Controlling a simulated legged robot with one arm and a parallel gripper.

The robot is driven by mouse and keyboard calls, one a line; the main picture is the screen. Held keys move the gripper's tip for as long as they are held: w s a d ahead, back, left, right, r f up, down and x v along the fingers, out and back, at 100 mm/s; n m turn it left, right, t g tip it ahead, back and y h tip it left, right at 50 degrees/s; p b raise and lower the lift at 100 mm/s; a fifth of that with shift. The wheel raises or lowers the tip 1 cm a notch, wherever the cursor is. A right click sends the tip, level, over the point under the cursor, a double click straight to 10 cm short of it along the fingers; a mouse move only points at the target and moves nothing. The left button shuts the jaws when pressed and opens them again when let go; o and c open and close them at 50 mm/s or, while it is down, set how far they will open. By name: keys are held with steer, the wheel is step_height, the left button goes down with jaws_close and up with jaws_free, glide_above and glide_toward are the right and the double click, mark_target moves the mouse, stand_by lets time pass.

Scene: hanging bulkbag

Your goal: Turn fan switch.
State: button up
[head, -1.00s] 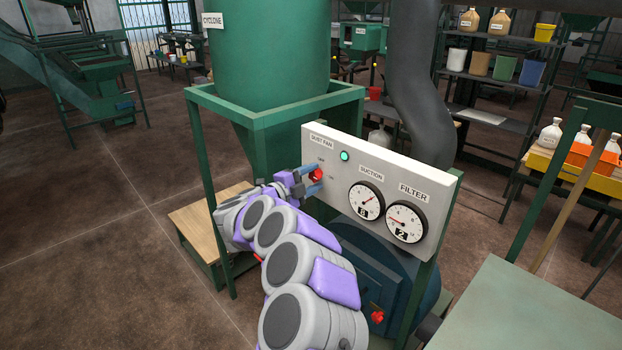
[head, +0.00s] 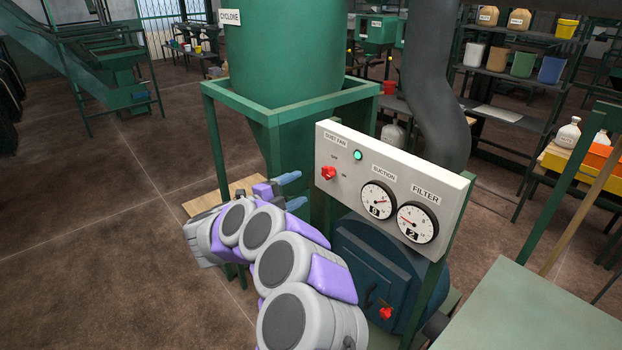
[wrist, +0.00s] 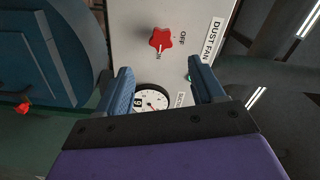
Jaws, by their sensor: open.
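The red star-shaped fan switch (head: 328,173) is on the white panel (head: 400,155) below the DUST FAN label. In the wrist view the red switch (wrist: 160,40) shows a pale mark that seems to face the ON lettering; OFF is to its right. A green lamp (head: 358,155) on the panel looks lit. My gripper (head: 293,190) is open and empty, left of the switch and apart from it. In the wrist view its two blue fingers (wrist: 160,82) stand spread, with the switch beyond them.
SUCTION (head: 378,200) and FILTER (head: 416,222) gauges sit right of the switch. A green cyclone (head: 290,50) in a green frame stands behind. A dark blue housing (head: 375,265) with another red knob (head: 386,313) is below. A green-grey tabletop (head: 540,310) is at lower right.

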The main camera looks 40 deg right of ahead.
steer(key=a, duration=0.6)
steer(key=shift+s+a+p, duration=0.25)
steer(key=shift+a+p, duration=0.1)
steer(key=shift+p, duration=0.1)
